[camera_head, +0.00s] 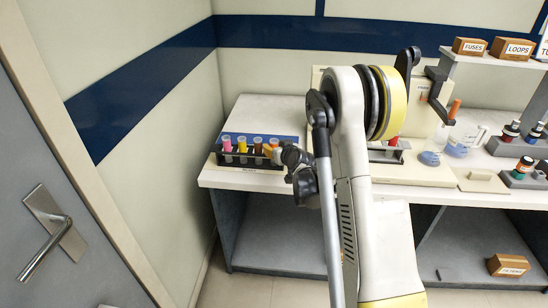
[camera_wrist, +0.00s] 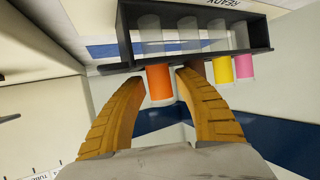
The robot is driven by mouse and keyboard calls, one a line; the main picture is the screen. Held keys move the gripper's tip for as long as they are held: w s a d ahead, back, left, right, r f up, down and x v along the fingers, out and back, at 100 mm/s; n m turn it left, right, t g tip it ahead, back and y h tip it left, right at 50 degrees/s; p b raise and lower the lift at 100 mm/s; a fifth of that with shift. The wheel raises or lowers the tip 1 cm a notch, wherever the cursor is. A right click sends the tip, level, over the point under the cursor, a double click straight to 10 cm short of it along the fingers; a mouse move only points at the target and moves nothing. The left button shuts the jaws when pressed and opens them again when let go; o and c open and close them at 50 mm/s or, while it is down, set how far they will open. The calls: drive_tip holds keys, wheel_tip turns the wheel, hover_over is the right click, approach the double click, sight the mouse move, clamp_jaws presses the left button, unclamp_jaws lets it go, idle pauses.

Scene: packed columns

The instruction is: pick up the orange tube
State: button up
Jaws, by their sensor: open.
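The orange tube (camera_wrist: 159,84) stands in a black rack (camera_wrist: 262,32) at the end of a row, with its orange cap toward my gripper. My gripper (camera_wrist: 158,72) is open, with one tan finger on each side of the orange cap. The fingers look apart from it, though contact on the right side is hard to judge. In the head view the rack (camera_head: 250,165) sits at the bench's left end. My gripper (camera_head: 272,152) is at the rack's right end there and partly hides the orange tube.
A brown tube (camera_head: 258,145), a yellow tube (camera_head: 242,145) and a pink tube (camera_head: 227,145) share the rack. The brown one is close to the right finger in the wrist view. A wall rises left of the bench (camera_head: 262,108). More holders and bottles stand at the right.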

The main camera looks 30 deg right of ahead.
drive_tip(key=shift+w, duration=0.2)
drive_tip(key=c, duration=0.6)
